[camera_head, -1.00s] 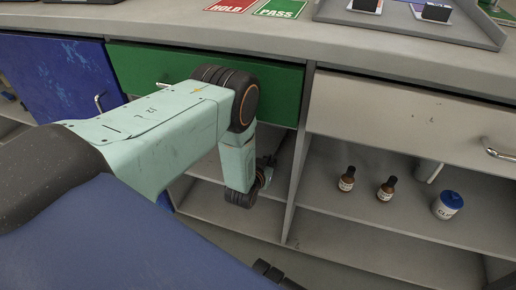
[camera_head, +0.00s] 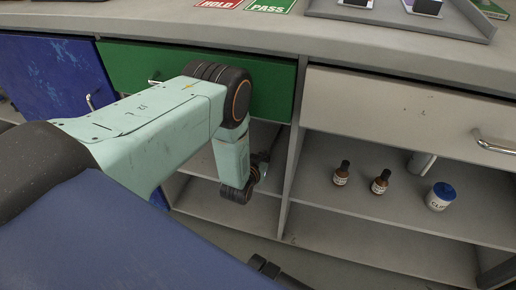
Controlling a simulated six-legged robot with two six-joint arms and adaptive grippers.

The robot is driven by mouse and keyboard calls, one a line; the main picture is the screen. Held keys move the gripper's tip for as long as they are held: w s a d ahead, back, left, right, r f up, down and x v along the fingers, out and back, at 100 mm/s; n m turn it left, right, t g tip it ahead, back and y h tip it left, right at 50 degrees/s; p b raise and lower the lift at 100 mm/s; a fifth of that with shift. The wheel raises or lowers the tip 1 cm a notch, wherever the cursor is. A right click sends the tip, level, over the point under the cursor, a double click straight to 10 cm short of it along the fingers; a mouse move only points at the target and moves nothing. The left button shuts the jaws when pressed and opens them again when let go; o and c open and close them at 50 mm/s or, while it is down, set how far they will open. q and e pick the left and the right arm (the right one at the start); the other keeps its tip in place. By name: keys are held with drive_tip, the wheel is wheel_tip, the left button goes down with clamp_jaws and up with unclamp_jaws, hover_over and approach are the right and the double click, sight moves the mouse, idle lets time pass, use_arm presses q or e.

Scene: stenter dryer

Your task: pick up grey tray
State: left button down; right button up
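A grey tray (camera_head: 400,24) lies on the counter at the top right, cut off by the upper edge of the view. Small dark and white items stand in it. My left arm reaches in from the left, and its forearm bends down in front of the cabinet. The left gripper (camera_head: 262,163) is a small dark shape beside the wrist, in front of the open shelf, well below and left of the tray. The wrist hides most of it, so its opening cannot be told. My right gripper is not in view.
The counter (camera_head: 330,45) runs above a blue door (camera_head: 50,75), a green drawer (camera_head: 140,65) and a beige drawer (camera_head: 400,110) with a protruding handle (camera_head: 492,140). Brown bottles (camera_head: 380,183) and a blue-lidded jar (camera_head: 440,197) stand on the shelf. HOLD (camera_head: 218,3) and PASS (camera_head: 270,5) signs lie left of the tray.

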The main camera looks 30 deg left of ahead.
use_arm(q)
wheel_tip(320, 180, up, 10)
drive_tip(key=p, duration=0.5)
